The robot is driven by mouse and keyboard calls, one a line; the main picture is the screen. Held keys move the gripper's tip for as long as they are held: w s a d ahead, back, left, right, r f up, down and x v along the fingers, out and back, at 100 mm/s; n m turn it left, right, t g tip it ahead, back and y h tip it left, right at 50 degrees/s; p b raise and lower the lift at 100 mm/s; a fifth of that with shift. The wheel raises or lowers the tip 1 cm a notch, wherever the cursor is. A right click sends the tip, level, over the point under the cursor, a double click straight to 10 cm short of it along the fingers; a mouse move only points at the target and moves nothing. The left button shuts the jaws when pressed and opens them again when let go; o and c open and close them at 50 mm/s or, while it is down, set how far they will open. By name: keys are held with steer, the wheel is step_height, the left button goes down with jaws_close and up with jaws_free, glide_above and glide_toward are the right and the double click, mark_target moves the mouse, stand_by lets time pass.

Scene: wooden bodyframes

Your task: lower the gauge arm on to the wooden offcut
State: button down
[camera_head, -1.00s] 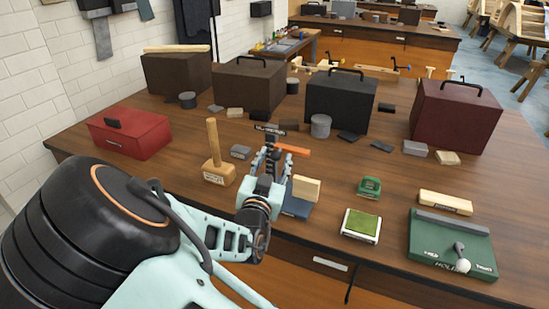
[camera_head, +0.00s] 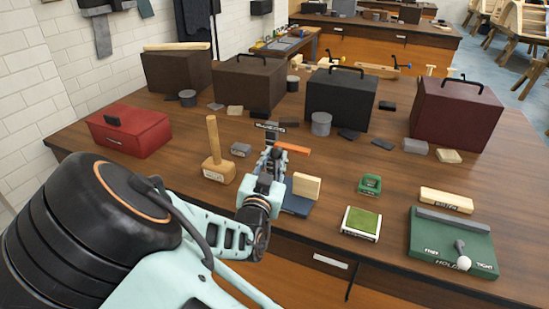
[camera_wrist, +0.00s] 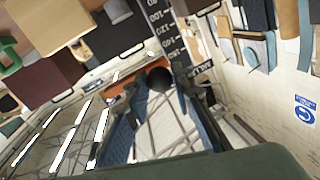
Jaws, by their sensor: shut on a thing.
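The gauge stands on a blue base (camera_head: 298,207) near the front edge of the bench. Its orange arm (camera_head: 293,148) sticks out to the right, well above the base. The wooden offcut (camera_head: 307,186), a pale block, stands upright on the base, apart from the arm. My gripper (camera_head: 270,158) is in front of the gauge and hides most of its column. In the wrist view its fingers (camera_wrist: 160,100) are shut on a dark round knob (camera_wrist: 160,78). Behind the knob is the gauge's black scale with white numbers (camera_wrist: 160,22). An orange strip (camera_wrist: 116,76) shows to the left.
A wooden mallet (camera_head: 215,160) stands close to the left of my gripper. A green-topped pad (camera_head: 361,222), a small green item (camera_head: 370,185) and a green board (camera_head: 450,250) lie to the right. Several cases, such as the black one (camera_head: 340,105), stand behind.

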step_height(320, 180, down, 8)
steer(key=b, duration=0.6)
steer(key=c, duration=1.7)
jaws_free()
steer(key=shift+o, duration=0.2)
steer(key=s+a, duration=0.1)
steer(key=s, duration=1.1)
steer(key=shift+a, duration=0.4)
